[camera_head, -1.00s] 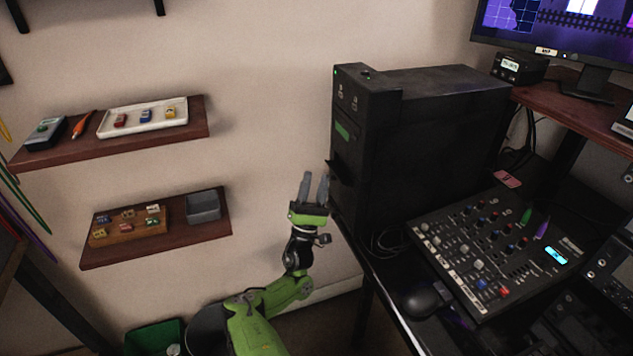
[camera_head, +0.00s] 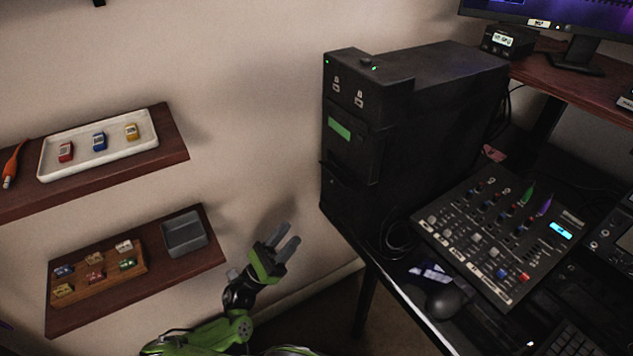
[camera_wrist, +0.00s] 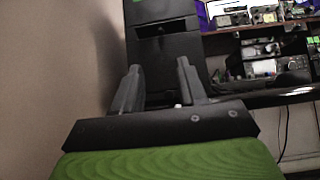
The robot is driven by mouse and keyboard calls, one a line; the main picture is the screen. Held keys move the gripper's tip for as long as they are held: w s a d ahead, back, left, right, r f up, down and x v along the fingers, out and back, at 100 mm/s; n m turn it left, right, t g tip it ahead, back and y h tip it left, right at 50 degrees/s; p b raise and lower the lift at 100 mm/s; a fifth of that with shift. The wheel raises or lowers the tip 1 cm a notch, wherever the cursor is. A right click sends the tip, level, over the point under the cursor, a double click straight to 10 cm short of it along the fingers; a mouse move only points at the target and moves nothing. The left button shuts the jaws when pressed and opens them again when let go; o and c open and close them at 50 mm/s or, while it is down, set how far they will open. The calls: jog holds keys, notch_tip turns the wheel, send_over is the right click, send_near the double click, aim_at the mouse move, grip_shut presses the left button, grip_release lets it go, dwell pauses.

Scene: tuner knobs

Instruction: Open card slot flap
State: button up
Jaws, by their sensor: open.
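The black computer tower (camera_head: 350,150) stands on the desk with its front toward my arm; it also shows ahead in the wrist view (camera_wrist: 165,50). The dark card slot flap (camera_head: 345,176) is on its front below a green label. Black on black, its edge seems to jut out slightly, and I cannot tell how far open it is. My gripper (camera_head: 287,236) is open and empty, left of and below the flap, apart from the tower.
A mixer (camera_head: 495,245) and a mouse (camera_head: 448,304) are on the desk right of the tower. Two wall shelves at left hold a white tray (camera_head: 70,172), a wooden block rack (camera_head: 95,280) and a grey bin (camera_head: 185,235). Free space lies between shelves and tower.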

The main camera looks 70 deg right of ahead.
aim_at(336, 178)
jog(key=p+x, duration=0.2)
jog(key=x, duration=1.3)
jog(key=shift+s+p, duration=0.2)
jog(key=shift+p, duration=0.1)
jog(key=shift+r, duration=0.1)
jog(key=shift+c, duration=0.2)
jog(key=shift+d, duration=0.1)
grip_shut()
